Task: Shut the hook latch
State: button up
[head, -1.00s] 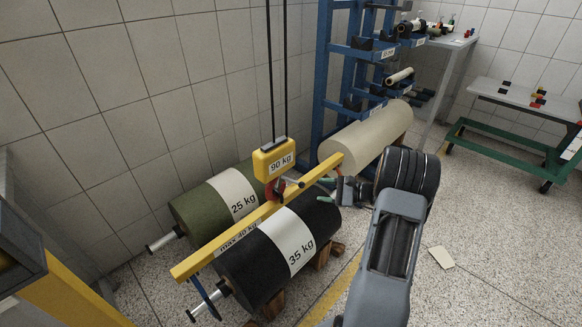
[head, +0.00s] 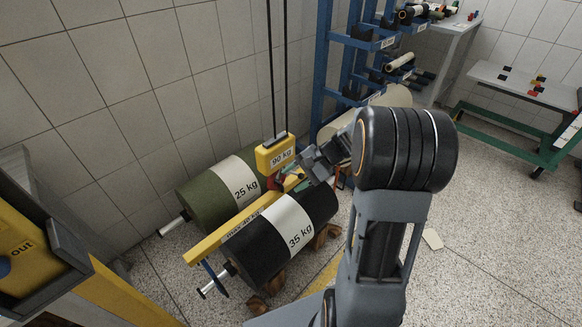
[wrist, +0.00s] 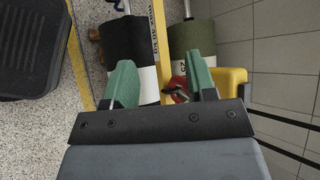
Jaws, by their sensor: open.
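The red hook (head: 274,182) hangs under the yellow hoist block (head: 275,154) marked 90 kg, at the yellow lifting beam (head: 225,235). The hook's latch is too small to make out in the head view, and I cannot tell whether it is open or shut. My gripper (head: 295,184) is just right of the hook, in front of the beam. In the wrist view its green fingers stand wide apart and empty (wrist: 163,82). The red hook (wrist: 179,83) shows between them, close to the right finger, with the beam (wrist: 163,40) beyond.
The black 35 kg roll (head: 265,250) lies on wooden chocks in front of the beam. The green 25 kg roll (head: 215,190) lies behind it, near the tiled wall. A blue rack (head: 325,60) stands behind. Two dark hoist lines rise from the block.

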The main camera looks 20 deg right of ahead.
jog(key=s+a+r+n+g+h+p, duration=0.1)
jog(key=s+a+r+n+h+p, duration=0.2)
jog(key=r, duration=0.4)
jog(key=shift+s+a+r+n+g+h+p, duration=0.15)
jog(key=shift+s+a+n+g+h+p, duration=0.2)
jog(key=shift+s+p, duration=0.75)
jog(key=shift+s+b, duration=0.25)
jog(key=shift+b, duration=0.05)
